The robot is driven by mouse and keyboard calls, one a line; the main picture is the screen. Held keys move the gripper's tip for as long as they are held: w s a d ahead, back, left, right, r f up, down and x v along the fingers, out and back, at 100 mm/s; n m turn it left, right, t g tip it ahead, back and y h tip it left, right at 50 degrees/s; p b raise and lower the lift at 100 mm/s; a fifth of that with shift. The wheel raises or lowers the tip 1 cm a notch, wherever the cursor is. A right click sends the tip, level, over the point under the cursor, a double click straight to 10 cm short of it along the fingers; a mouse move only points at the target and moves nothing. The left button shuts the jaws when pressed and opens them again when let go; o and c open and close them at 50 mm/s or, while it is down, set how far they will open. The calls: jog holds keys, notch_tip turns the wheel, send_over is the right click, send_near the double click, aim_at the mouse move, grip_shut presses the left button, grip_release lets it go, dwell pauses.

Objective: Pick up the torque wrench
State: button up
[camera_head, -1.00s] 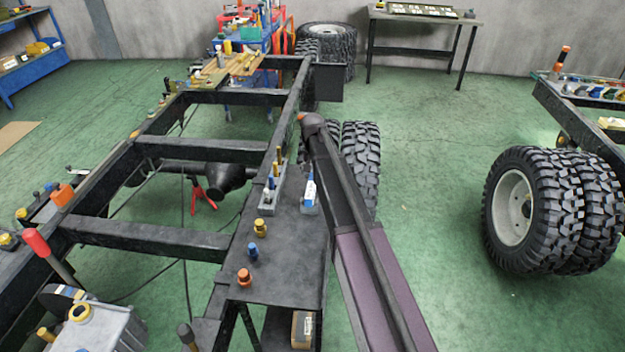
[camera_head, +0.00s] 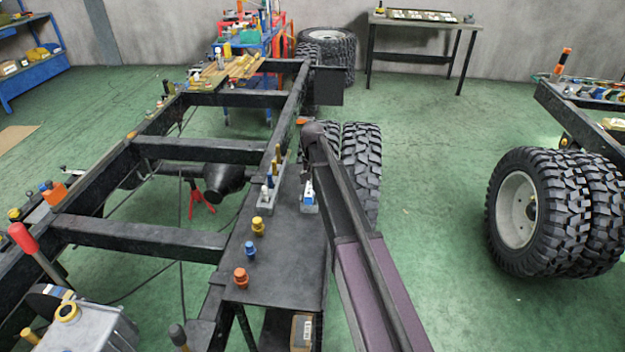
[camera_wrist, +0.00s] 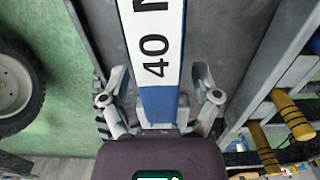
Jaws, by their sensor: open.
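In the wrist view, a flat white and blue piece marked "40" (camera_wrist: 155,40) runs up between my fingers; I take it to be the torque wrench. A small blue and white item, likely the same one, stands in a grey holder on the dark bench plate in the head view (camera_head: 308,190), partly behind my arm. My gripper (camera_wrist: 158,95) is open, with one finger on each side of the blue part. I cannot tell whether the fingers touch it. In the head view my arm hides the gripper.
Another grey holder with upright tools (camera_head: 271,188) stands just left. Yellow, blue and orange fittings (camera_head: 250,250) stand nearer on the plate. Yellow-handled tools (camera_wrist: 290,113) lie at the right in the wrist view. Large tyres (camera_head: 360,165) are close to my arm.

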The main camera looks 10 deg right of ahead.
dwell(0.4)
grip_shut()
jog(key=shift+r, duration=0.15)
notch_tip(320, 180, up, 4)
jog(key=p, duration=0.4)
jog(key=s+d+p, duration=0.1)
jog(key=s, duration=1.5)
jog(key=shift+d+r, duration=0.2)
jog(key=shift+r, duration=0.2)
